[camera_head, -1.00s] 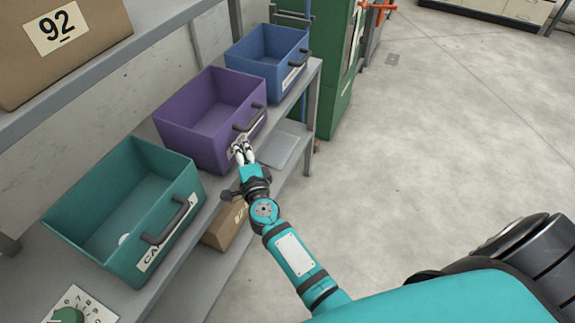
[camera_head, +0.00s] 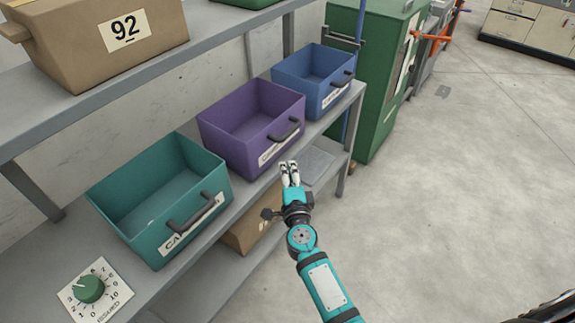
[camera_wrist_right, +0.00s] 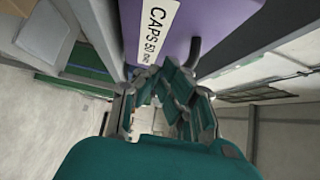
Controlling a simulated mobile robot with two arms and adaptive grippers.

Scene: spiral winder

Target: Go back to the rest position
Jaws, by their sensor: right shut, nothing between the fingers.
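My right gripper (camera_head: 289,173) is shut and empty in the head view. It is in front of the shelf, just below and to the right of the purple bin's front. In the right wrist view my right gripper (camera_wrist_right: 170,85) shows close up, with the purple bin (camera_wrist_right: 215,25) and its label beyond the fingers. I cannot tell from the views how far the fingertips are from that bin. My left gripper is not in view.
A teal bin (camera_head: 120,192), the purple bin (camera_head: 215,130) and a blue bin (camera_head: 310,85) stand on the grey shelf. A dial (camera_head: 90,290) is at lower left. Cardboard boxes sit above and below. Open floor (camera_head: 450,200) lies to the right.

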